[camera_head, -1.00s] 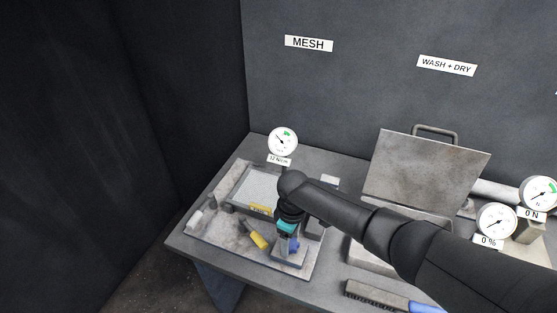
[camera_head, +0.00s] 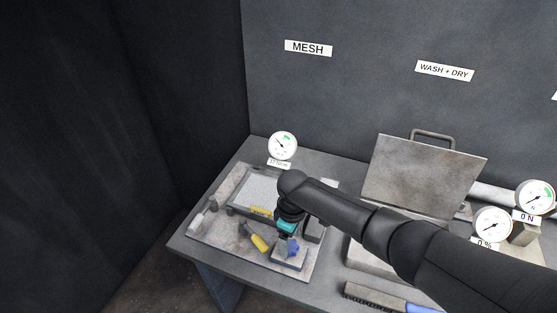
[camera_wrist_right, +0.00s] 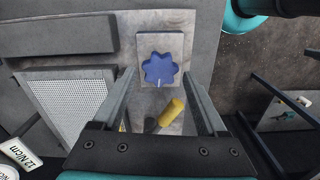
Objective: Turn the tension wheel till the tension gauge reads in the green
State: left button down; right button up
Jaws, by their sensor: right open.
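The blue lobed tension wheel (camera_head: 293,250) sits on a pale square block at the front of the mesh plate. It shows whole in the right wrist view (camera_wrist_right: 160,68), with a small pale mark on its near edge. My right gripper (camera_wrist_right: 160,82) is open, its fingers on either side of the wheel in that view, apart from it and empty. In the head view the right gripper (camera_head: 288,238) is just above the wheel, hiding part of it. The tension gauge (camera_head: 282,145) has a green band at upper right; its needle points upper left, outside the green. My left gripper is not in view.
A yellow-handled tool (camera_head: 259,242) lies left of the wheel, close to the right gripper. The framed mesh (camera_head: 255,187) is behind. A box with a raised lid (camera_head: 425,172) and a brush (camera_head: 375,297) are to the right.

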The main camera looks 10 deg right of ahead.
notch_tip(320, 180, up, 2)
jog(key=shift+r+p, duration=0.25)
jog(key=shift+p, duration=0.75)
jog(key=shift+r, duration=0.85)
jog(key=o, duration=0.3)
notch_tip(320, 180, up, 6)
